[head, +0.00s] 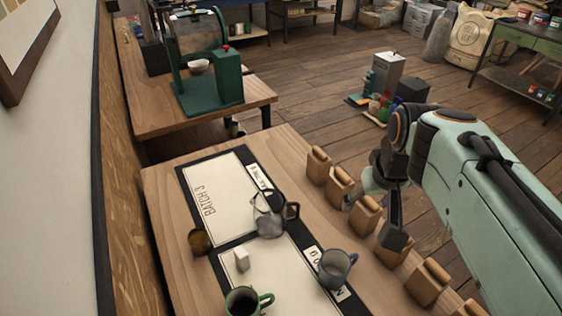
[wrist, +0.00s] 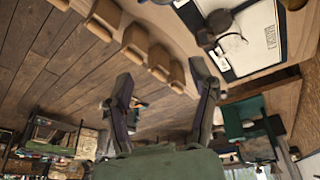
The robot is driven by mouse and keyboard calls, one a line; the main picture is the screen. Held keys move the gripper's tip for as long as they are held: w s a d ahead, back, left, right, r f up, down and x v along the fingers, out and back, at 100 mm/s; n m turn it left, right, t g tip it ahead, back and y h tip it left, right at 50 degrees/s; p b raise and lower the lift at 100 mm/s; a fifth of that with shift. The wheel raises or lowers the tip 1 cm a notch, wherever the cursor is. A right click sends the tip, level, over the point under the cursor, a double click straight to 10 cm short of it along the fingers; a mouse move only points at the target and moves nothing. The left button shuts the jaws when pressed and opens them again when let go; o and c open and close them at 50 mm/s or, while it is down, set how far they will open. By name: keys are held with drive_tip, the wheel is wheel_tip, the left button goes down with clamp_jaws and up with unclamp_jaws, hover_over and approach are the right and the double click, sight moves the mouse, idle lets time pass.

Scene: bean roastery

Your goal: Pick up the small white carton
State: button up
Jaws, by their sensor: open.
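The small white carton (head: 242,260) stands on the lower white panel of the black-bordered mat (head: 226,258), on the wooden table. It is near the panel's left side, between the brown cup and the green mug. I cannot make it out in the wrist view. My gripper (head: 376,218) is at the table's right side, over the row of brown bags, well right of the carton and apart from it. In the wrist view my gripper (wrist: 165,92) has its two fingers spread with nothing between them.
A glass pot (head: 268,222), a blue-grey mug (head: 337,268), a green mug (head: 245,301) and a brown cup (head: 199,241) stand around the carton. Several brown bags (head: 340,184) line the table's right edge. A green roaster (head: 208,85) stands on the table behind.

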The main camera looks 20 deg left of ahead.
drive_tip(key=w+a+f+n, duration=0.2)
drive_tip(key=w+a+f, duration=0.45)
drive_tip(key=a, duration=0.35)
drive_tip(key=n+g, duration=0.3)
hover_over(240, 252)
drive_tip(key=w+d, duration=0.3)
drive_tip(key=w, duration=0.2)
wheel_tip(240, 252, down, 13)
drive_tip(key=shift+n+g+h, duration=0.4)
drive_tip(key=shift+n+g, duration=0.1)
drive_tip(key=s+a+f, duration=0.1)
drive_tip(key=f, duration=0.1)
drive_tip(key=s+a+f, duration=0.1)
drive_tip(key=s+f, duration=0.1)
drive_tip(key=s+a+f, duration=0.1)
drive_tip(key=s+f, duration=0.1)
wheel_tip(240, 252, down, 5)
drive_tip(key=shift+f, duration=0.7)
drive_tip(key=c, duration=1)
